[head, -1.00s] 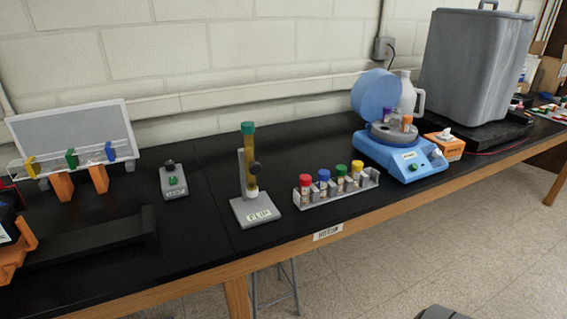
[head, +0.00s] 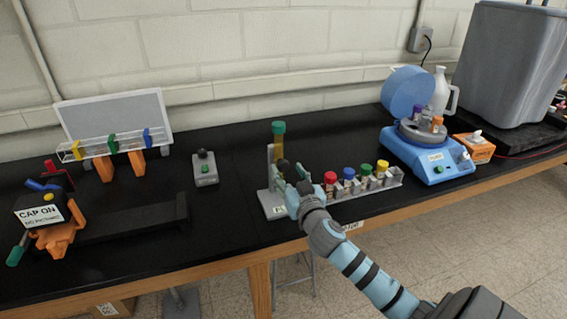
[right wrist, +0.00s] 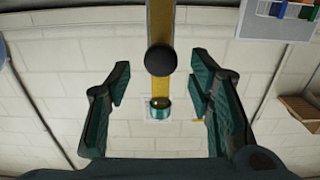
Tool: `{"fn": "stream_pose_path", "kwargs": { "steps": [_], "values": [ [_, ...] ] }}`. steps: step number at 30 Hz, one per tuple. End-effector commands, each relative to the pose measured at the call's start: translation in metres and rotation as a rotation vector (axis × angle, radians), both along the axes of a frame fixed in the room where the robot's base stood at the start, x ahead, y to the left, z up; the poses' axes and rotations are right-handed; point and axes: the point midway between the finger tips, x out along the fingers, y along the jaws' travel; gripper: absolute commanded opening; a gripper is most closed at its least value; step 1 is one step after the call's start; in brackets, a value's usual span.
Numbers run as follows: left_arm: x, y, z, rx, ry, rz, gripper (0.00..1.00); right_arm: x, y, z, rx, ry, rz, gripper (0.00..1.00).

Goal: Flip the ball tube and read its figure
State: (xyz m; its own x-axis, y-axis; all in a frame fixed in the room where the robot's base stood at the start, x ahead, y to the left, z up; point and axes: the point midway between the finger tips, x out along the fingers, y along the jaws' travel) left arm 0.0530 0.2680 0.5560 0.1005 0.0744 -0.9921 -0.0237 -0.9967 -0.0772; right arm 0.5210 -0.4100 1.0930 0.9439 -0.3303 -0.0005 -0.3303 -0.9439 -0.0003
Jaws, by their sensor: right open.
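The ball tube (head: 278,146) stands upright on its grey stand (head: 273,206), green cap at the top, amber body below. A black knob (right wrist: 160,60) sits in front of the tube at mid-height. My right gripper (head: 292,173) is at the knob, open, hiding the tube's lower part and some of the stand's label. In the right wrist view, the two dark green fingers stand apart on either side of the knob and tube, with gaps on both sides. The green cap (right wrist: 160,110) shows below the knob there. No figure is readable. My left gripper is not in view.
A rack (head: 393,182) of several capped vials stands close to the right of the stand, partly behind my right arm. A blue centrifuge (head: 430,166) stands farther right. A small grey switch box (head: 205,168) lies left.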

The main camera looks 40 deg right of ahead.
Motion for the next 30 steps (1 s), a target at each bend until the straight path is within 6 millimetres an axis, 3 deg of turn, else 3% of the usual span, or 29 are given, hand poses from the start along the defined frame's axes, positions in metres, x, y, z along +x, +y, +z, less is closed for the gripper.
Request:
{"fn": "stream_pose_path", "kwargs": {
  "steps": [6,16,25,30],
  "values": [
    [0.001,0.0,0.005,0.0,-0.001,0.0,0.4,0.034,-0.012,0.001,0.001,0.0,0.0,0.48],
    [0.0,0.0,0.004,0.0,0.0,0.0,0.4,0.04,-0.014,-0.001,0.001,0.001,0.001,0.48],
    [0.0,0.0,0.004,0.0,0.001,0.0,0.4,0.04,-0.014,-0.001,0.0,0.001,0.001,0.0],
    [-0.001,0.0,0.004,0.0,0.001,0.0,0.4,0.04,-0.013,-0.001,0.0,0.001,0.001,0.0]
  ]
}}
